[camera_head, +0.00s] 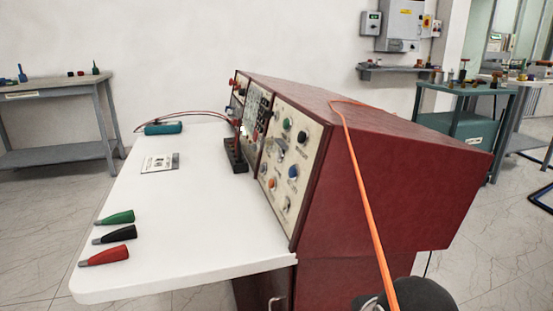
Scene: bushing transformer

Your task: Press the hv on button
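The red control console (400,150) stands right of centre, with its cream control panel (290,150) facing left and seen at a steep angle. The panel carries a green button or knob (287,124), a dark one (302,137), a blue one (293,171) and several others. Their labels are too small to read, so I cannot tell which is the hv on button. My gripper is not in view, so its distance from the panel does not show.
A white worktop (190,230) juts out before the panel, with green, black and red connectors (104,256) at its front left. An orange cable (367,210) hangs over the console's side. A dark rounded object (425,296) is at bottom right. Side benches stand left and right.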

